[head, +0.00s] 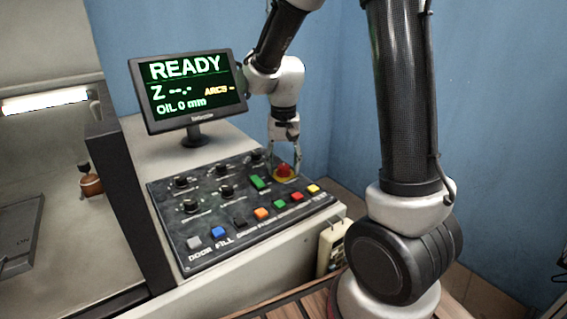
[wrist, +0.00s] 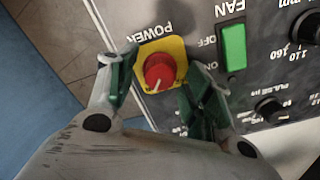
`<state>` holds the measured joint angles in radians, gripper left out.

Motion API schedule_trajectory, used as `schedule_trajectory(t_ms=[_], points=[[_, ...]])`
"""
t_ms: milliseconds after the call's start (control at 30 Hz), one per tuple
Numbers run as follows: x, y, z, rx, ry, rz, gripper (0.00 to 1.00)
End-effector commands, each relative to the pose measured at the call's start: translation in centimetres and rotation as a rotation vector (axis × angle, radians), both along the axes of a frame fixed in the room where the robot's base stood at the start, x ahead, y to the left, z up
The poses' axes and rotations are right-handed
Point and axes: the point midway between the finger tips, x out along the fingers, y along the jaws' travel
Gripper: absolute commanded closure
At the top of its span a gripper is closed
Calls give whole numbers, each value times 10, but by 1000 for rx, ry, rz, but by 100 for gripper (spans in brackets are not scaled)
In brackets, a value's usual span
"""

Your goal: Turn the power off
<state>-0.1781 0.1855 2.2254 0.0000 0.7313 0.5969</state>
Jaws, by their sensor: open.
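The red power knob (head: 283,171) on its yellow plate sits at the back right of the black control panel (head: 215,243). In the wrist view the red knob (wrist: 159,71) has a white pointer mark and the word POWER beside its yellow plate (wrist: 178,49). My gripper (head: 284,160) is over the knob, pointing down. In the wrist view my gripper (wrist: 160,82) is open, with one green-padded finger on each side of the knob. I cannot tell whether either finger touches it.
The green FAN switch (wrist: 233,47) is close to the right finger in the wrist view. Dark dials and a row of coloured buttons (head: 262,214) fill the panel. A monitor (head: 187,91) reading READY stands behind it. A blue wall (head: 330,90) is at the back.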

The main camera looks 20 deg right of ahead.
Motion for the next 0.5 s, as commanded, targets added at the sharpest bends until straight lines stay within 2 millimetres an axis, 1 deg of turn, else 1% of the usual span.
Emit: schedule_trajectory(t_ms=[133,167,200,267,400,500], points=[[0,0,0,0,0,0,49],[0,0,0,0,0,0,53],[0,0,0,0,0,0,60],[0,0,0,0,0,0,71],[0,0,0,0,0,0,96],[0,0,0,0,-1,1,96]])
